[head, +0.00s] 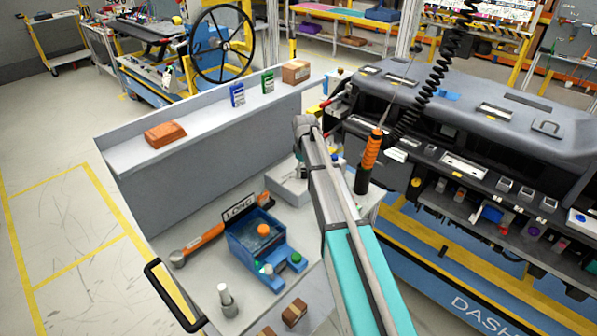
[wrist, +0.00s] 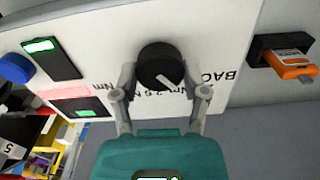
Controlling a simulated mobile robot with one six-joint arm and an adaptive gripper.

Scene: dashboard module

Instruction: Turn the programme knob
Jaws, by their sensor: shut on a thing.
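The programme knob (wrist: 158,62) is a round black dial with a white pointer line, on a white panel (wrist: 215,28) in the wrist view. Its pointer slants toward the lower right of that picture. My gripper (wrist: 162,84) has one finger on each side of the knob and is shut on it. Upside-down printing, including "Nm" and "BAC", shows around the knob, partly hidden by the fingers. In the head view the white box (head: 287,190) stands on the bench by my gripper; my arm hides much of it and the knob is not discernible.
A blue bin (head: 245,245) and an orange-handled wrench (head: 205,238) lie on the bench. A black-orange tool (head: 371,150) hangs close right of my arm.

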